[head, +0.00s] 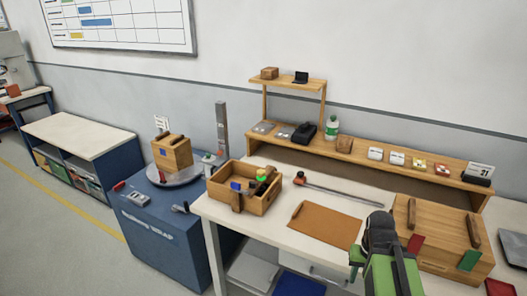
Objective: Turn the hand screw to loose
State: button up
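I cannot make out the hand screw for certain. A wooden case (436,240) at the right of the white workbench has two dark wooden bars on top, a red plate (415,245) and a green plate (469,260). A small dark handle-like part (181,208) sits on the edge of the blue wrap machine (160,240) at left centre. My gripper (380,232), dark with green arm parts below it, is at the lower right, in front of the case's left side. Its fingertips are too hidden to show whether it is open.
An open wooden box (268,201) with several small items stands at the bench's left end. A brown mat (325,222) lies beside a red-ended rod (335,192). A wooden shelf (400,168) with several objects runs along the back. A turntable carries a carton (172,154).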

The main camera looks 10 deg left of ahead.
aim_at(261, 173)
jog(key=i, duration=0.95)
jog(key=u, duration=0.3)
jog(key=k, duration=0.1)
jog(key=u, duration=2.75)
jog(key=i, duration=0.5)
jog(key=u, duration=0.1)
jog(key=k, duration=0.85)
jog(key=z, duration=0.2)
jog(key=i, duration=0.85)
jog(key=u, duration=0.1)
